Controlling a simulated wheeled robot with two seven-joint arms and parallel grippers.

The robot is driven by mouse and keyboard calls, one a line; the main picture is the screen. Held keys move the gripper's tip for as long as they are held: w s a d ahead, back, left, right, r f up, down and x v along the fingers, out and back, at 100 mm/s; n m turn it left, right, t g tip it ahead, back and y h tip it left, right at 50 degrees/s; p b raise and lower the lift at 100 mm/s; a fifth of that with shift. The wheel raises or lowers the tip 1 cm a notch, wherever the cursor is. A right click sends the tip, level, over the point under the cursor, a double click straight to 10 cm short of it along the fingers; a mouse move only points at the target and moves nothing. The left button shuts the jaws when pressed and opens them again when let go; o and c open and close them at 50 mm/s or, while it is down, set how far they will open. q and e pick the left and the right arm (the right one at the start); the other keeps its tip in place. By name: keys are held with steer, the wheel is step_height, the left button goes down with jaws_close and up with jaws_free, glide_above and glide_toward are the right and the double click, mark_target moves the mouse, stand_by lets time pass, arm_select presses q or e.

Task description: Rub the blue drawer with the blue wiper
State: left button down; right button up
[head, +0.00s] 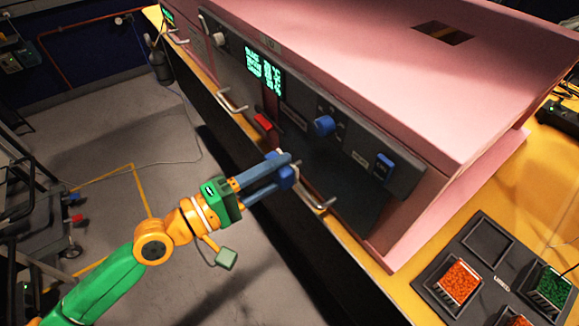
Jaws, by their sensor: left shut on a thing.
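My left gripper (282,174) reaches in from the lower left, its blue fingers at the dark front of the pink enclosure. It is shut on a small blue thing, which looks like the blue wiper (289,177); the fingers partly hide it. The wiper is close to the dark lower front, left of a metal handle (319,203); I cannot tell whether it touches. No clearly blue drawer stands out; the dark lower front (335,180) behind the handle may be a drawer face. My right gripper is not in view.
The pink enclosure (400,60) stands on a yellow bench (405,295). A blue knob (324,125), a blue switch (384,166) and a red part (263,122) are on its front. A dark tray (462,245) with bins of orange and green pieces lies at lower right.

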mark_target(273, 175)
arm_select(q)
steer(key=shift+w, duration=0.1)
steer(key=b+v, duration=0.2)
steer(key=shift+s+a+f, duration=0.25)
steer(key=shift+s+a+r, duration=0.1)
steer(key=shift+a+r, duration=0.1)
steer(key=shift+r, duration=0.05)
steer(key=shift+d, duration=0.1)
steer(key=shift+f, duration=0.1)
stand_by(0.7)
